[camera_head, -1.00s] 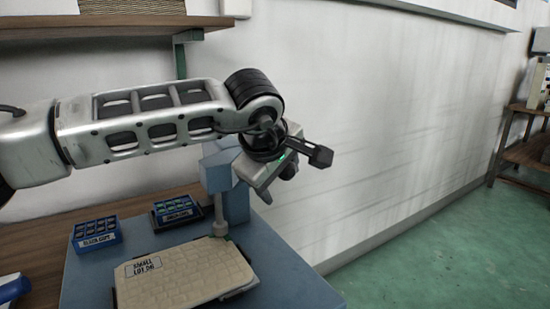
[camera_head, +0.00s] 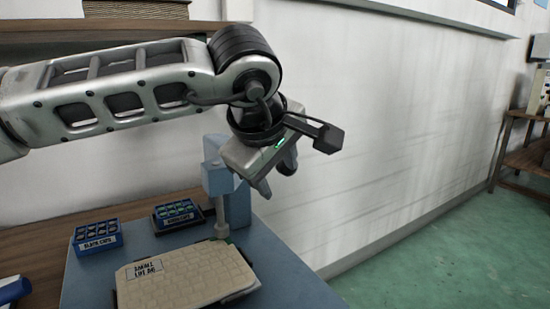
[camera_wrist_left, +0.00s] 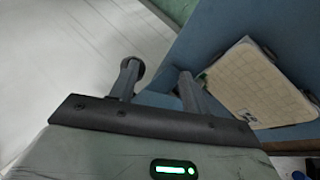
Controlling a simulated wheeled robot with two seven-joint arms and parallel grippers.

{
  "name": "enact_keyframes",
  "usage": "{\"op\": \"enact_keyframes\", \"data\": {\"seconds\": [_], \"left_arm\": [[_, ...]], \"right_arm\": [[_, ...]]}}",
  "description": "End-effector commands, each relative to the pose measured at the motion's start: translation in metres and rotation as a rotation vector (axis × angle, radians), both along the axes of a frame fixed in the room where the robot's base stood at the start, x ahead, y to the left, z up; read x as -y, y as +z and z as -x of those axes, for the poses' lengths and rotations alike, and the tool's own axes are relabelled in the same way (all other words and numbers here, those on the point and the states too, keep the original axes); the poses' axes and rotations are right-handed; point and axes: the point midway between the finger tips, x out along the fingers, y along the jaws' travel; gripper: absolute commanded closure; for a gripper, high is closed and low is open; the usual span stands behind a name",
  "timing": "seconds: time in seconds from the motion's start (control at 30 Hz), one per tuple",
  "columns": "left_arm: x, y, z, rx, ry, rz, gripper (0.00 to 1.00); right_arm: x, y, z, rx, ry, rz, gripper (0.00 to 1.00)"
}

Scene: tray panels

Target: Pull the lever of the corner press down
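The corner press (camera_head: 236,203) is a light blue block with a pale vertical rod, standing at the back right of the blue-grey work surface in the head view. A beige ribbed panel with a label (camera_head: 185,272) lies in front of it. My left gripper (camera_head: 276,176) is above and just right of the press top, fingers tilted downward. In the left wrist view its two fingers (camera_wrist_left: 160,85) are apart, with a round dark end by the left one; I cannot tell whether that is the lever's knob. The lever is not clearly seen. My right gripper is not in view.
Two blue boxes with small parts, one at the left (camera_head: 97,236) and one near the press (camera_head: 178,214), stand on the surface. A white wall (camera_head: 400,120) rises close behind the press. A wooden shelf is above. Green floor is open at the right.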

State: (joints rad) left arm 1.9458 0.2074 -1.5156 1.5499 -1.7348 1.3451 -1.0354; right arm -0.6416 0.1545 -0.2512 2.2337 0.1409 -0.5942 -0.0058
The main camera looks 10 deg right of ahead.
Motion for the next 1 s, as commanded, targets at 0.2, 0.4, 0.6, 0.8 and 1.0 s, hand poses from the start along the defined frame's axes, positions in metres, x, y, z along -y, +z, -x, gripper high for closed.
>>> {"op": "enact_keyframes", "data": {"seconds": [0.2,0.4,0.6,0.8,1.0], "left_arm": [[-0.002,0.01,0.012,0.002,-0.001,0.0,0.53],[-0.004,0.019,0.023,0.002,0.0,0.001,0.53],[-0.005,0.028,0.034,0.003,-0.001,0.001,0.53],[-0.007,0.036,0.045,0.003,-0.001,0.003,0.53],[-0.008,0.039,0.049,0.002,-0.001,0.0,0.53]], "right_arm": [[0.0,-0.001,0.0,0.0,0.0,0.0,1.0],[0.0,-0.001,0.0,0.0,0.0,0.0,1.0],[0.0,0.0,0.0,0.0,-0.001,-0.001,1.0],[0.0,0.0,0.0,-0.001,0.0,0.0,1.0],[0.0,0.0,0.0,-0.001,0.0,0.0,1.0]]}}
